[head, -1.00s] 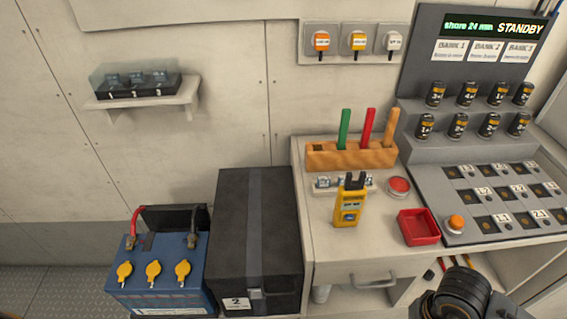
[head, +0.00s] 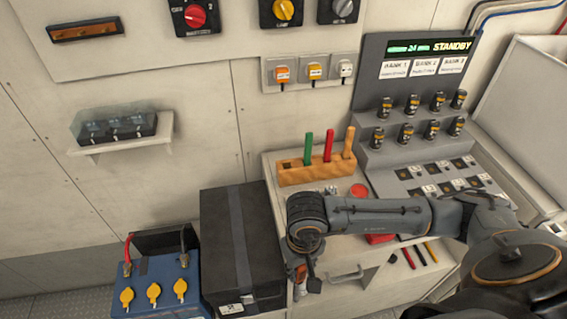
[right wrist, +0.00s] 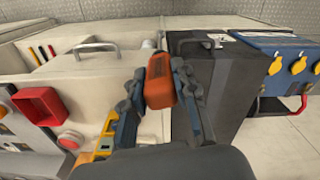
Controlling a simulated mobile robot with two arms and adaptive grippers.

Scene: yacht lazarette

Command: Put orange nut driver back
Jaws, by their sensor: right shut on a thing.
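My right gripper (head: 308,279) points down in front of the bench's front edge, beside the black box. It is shut on the orange nut driver (head: 299,273). In the right wrist view its orange handle (right wrist: 160,82) sits between the two finger pads; the rest of the tool is hidden. The orange wooden rack (head: 289,176) stands at the back of the bench. It holds a green, a red and a tan-orange handle, with an empty dark hole at its left end. My left gripper is not in view.
My right forearm crosses over the bench and hides part of its top. A red tray (right wrist: 40,105), a red button (right wrist: 70,140) and a yellow meter (right wrist: 104,142) are on the bench. The black box (head: 235,245) and blue battery (head: 160,290) stand to the left.

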